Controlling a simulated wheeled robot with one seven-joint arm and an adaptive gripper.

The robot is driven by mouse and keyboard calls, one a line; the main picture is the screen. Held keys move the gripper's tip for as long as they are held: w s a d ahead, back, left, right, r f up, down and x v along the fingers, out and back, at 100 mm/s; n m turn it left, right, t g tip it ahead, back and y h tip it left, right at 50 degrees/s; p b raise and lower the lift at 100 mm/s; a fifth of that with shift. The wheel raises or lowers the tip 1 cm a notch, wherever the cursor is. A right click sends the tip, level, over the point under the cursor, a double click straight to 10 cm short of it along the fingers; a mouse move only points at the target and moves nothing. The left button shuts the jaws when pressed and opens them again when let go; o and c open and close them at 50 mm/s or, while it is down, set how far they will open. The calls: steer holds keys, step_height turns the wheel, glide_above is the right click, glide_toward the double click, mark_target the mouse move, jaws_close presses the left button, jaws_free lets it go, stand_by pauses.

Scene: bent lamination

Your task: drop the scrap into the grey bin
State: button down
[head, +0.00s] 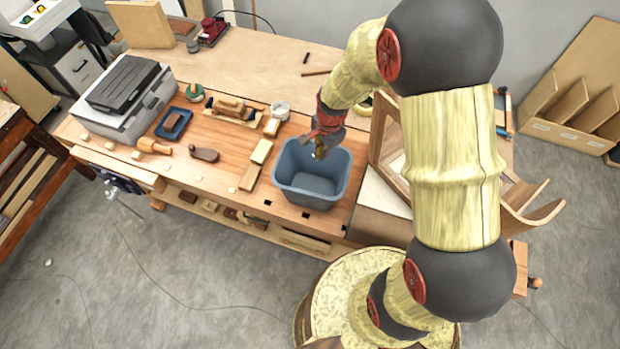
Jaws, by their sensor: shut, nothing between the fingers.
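The grey bin (341,190), blue-grey in this light, stands open at the front of the workbench. My gripper (318,153) is over the bin's back right part, pointing down. It looks shut, with nothing seen between its fingers. The part of the bin floor that I see looks bare; the gripper hides some of the back wall. I cannot tell which piece is the scrap. Pale wood blocks, one upper (262,151) and one lower (250,177), lie on the bench just left of the bin.
The wooden workbench (222,172) holds a mallet (154,147), a hand plane (232,108), a blue tray (173,123) and a grey case (125,90) to the left. A bent-wood frame (388,130) stands close to the bin's right. My arm covers much of the right side.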

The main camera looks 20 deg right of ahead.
steer(key=shift+s+r, duration=0.1)
steer(key=shift+s, duration=0.05)
steer(key=c, duration=2.5)
jaws_free()
steer(key=shift+c, duration=0.2)
steer(key=o, duration=0.6)
steer(key=r, duration=0.8)
steer(key=s+r, duration=0.1)
steer(key=r, duration=0.2)
steer(key=shift+d+r, duration=0.25)
steer(key=shift+r, duration=0.15)
